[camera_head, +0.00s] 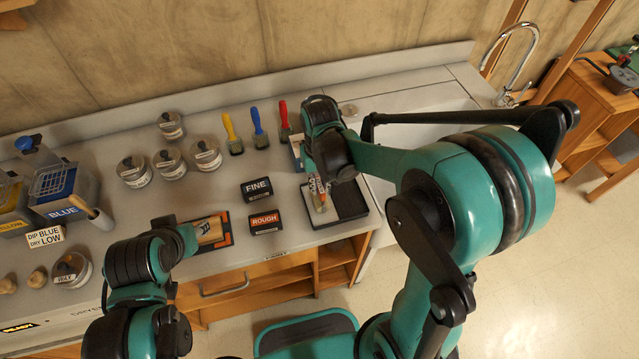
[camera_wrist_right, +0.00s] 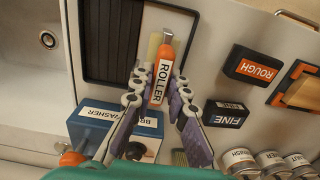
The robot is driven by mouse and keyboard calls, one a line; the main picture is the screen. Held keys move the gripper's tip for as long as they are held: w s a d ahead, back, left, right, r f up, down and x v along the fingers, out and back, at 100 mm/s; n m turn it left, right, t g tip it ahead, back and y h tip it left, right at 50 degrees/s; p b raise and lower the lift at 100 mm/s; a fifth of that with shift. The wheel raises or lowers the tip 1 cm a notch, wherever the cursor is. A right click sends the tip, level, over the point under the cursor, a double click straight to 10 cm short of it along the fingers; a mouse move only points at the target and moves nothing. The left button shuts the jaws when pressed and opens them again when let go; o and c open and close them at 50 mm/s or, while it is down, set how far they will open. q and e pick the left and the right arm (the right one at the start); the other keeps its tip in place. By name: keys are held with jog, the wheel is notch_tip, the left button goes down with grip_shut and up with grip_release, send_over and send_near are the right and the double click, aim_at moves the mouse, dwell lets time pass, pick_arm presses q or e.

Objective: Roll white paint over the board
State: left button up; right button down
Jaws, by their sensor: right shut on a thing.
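The roller (camera_head: 318,192) has an orange handle marked ROLLER, and my right gripper (camera_head: 326,178) is shut on it. In the right wrist view the roller (camera_wrist_right: 161,82) lies between the fingers of my right gripper (camera_wrist_right: 160,98), its pale head pointing away. The head is over or in the left side of the black paint tray (camera_head: 352,203); contact and paint on it cannot be told. The pale wooden board (camera_head: 212,230) lies in an orange-edged holder on the left of the counter. My left gripper (camera_head: 187,238) is beside the board, its fingers mostly hidden by its arm.
Black FINE (camera_head: 257,188) and ROUGH (camera_head: 265,222) blocks stand between board and tray. A blue brush washer box (camera_wrist_right: 115,122) is close to my right gripper. Yellow, blue and red brushes (camera_head: 258,128) and several cans (camera_head: 170,163) stand behind. A sink is to the right.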

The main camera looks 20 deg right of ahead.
jog(key=shift+f+b, duration=0.45)
jog(key=shift+f, duration=0.05)
dwell(1.2)
jog(key=shift+r, duration=0.15)
jog(key=shift+r+p, duration=2.75)
jog(key=shift+r, duration=0.7)
jog(key=shift+f, duration=0.1)
